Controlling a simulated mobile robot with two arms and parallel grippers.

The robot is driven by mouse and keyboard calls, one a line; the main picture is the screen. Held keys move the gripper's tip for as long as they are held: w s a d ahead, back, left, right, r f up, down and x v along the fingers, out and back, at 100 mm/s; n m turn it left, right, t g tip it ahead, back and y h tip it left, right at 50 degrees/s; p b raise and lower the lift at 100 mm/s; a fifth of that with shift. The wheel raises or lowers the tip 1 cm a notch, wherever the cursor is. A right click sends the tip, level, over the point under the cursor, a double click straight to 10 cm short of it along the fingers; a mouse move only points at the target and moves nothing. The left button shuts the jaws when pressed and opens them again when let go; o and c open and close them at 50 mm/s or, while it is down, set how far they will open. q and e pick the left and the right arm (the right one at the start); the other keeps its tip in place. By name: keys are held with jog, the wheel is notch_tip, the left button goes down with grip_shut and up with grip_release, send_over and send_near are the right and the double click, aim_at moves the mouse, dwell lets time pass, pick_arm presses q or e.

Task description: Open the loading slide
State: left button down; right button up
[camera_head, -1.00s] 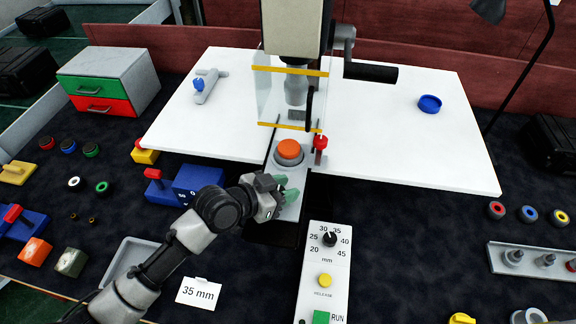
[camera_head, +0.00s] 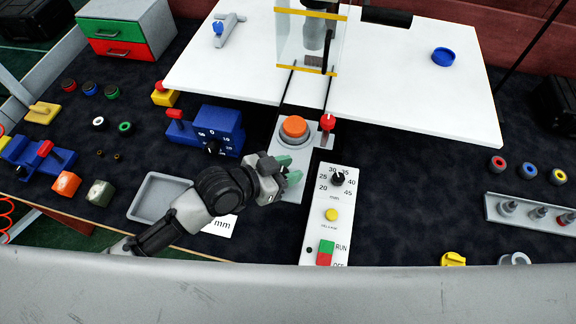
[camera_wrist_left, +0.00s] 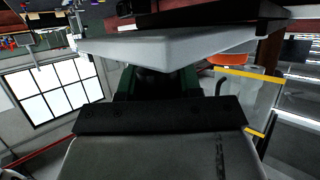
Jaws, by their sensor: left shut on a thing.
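The loading slide (camera_head: 291,157) is a grey plate lying on rails in front of the press. It carries an orange disc (camera_head: 294,127) in a round grey seat and a red knob (camera_head: 327,122). The slide sticks out toward me, clear of the glass guard (camera_head: 311,40). My left gripper (camera_head: 291,178), with green fingertips, is shut on the slide's near end; the exact grip is partly hidden by the hand. In the left wrist view a pale plate (camera_wrist_left: 165,45) lies just past the hand. My right gripper is not in view.
A control panel (camera_head: 342,206) with a dial and buttons stands right of the hand. A blue block with a red lever (camera_head: 215,130) and a grey tray (camera_head: 163,196) lie to the left. The white table (camera_head: 430,100) spreads behind.

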pick_arm(q)
jog(key=c, duration=0.7)
grip_release()
jog(key=shift+w, duration=0.1)
jog(key=shift+c, duration=0.2)
jog(key=b+v, duration=0.2)
jog(key=v, duration=0.8)
jog(key=shift+s+a+r+b, duration=0.15)
jog(key=shift+s+a+b, duration=0.05)
jog(key=shift+a+b, duration=0.1)
